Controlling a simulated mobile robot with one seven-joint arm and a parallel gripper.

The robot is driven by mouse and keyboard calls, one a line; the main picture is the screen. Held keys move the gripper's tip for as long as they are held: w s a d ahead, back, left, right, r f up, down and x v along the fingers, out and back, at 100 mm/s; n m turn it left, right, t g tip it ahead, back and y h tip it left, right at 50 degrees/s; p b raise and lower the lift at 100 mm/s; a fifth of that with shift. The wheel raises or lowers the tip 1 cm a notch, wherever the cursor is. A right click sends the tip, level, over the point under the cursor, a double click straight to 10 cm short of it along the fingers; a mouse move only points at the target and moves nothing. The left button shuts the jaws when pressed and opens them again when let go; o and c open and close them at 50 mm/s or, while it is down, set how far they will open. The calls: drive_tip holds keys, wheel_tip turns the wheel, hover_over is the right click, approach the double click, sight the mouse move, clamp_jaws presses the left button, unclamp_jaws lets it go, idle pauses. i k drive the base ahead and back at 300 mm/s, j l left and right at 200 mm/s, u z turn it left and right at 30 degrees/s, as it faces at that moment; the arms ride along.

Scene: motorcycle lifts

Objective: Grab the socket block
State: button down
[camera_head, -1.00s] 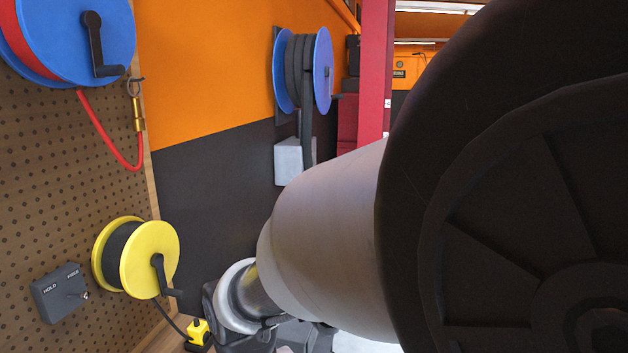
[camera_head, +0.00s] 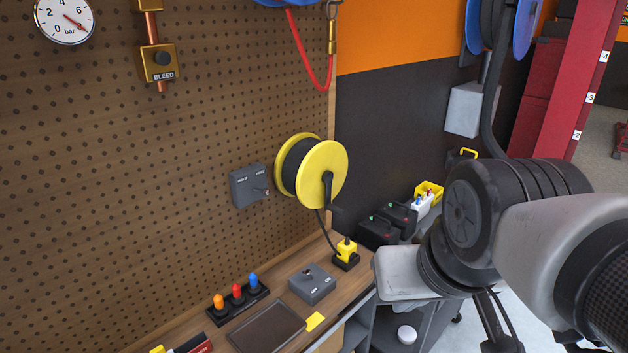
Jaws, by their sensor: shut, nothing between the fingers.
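I take the socket block (camera_head: 346,251) to be the small yellow block seated in a black holder on the bench. A dark cable runs from it up to the yellow reel (camera_head: 322,172) on the pegboard. My arm (camera_head: 545,230) comes in from the right. Its wrist is to the right of the socket block, with a gap between them in the picture. I cannot make out my gripper's fingers. Nothing of my arm touches the block.
A grey switch box (camera_head: 249,186) is left of the reel. On the bench (camera_head: 352,285) are a grey box (camera_head: 312,285), a dark tray (camera_head: 266,328) and a rack with coloured knobs (camera_head: 238,300). Black cases (camera_head: 378,231) stand behind my wrist. A red post (camera_head: 571,90) rises at right.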

sight(348, 253)
drive_tip(key=k+j+z, duration=0.1)
drive_tip(key=i+l, duration=0.15)
drive_tip(key=l, duration=0.25)
drive_tip(key=i+l, duration=0.15)
drive_tip(key=l, duration=0.25)
drive_tip(key=i+l, duration=0.15)
drive_tip(key=l, duration=0.25)
drive_tip(key=i+l+u, duration=0.1)
drive_tip(key=u, duration=0.3)
drive_tip(key=l+u, duration=0.15)
drive_tip(key=u, duration=0.25)
drive_tip(key=l+u, duration=0.2)
drive_tip(key=u, duration=0.2)
drive_tip(key=i+u, duration=0.25)
drive_tip(key=i, duration=0.25)
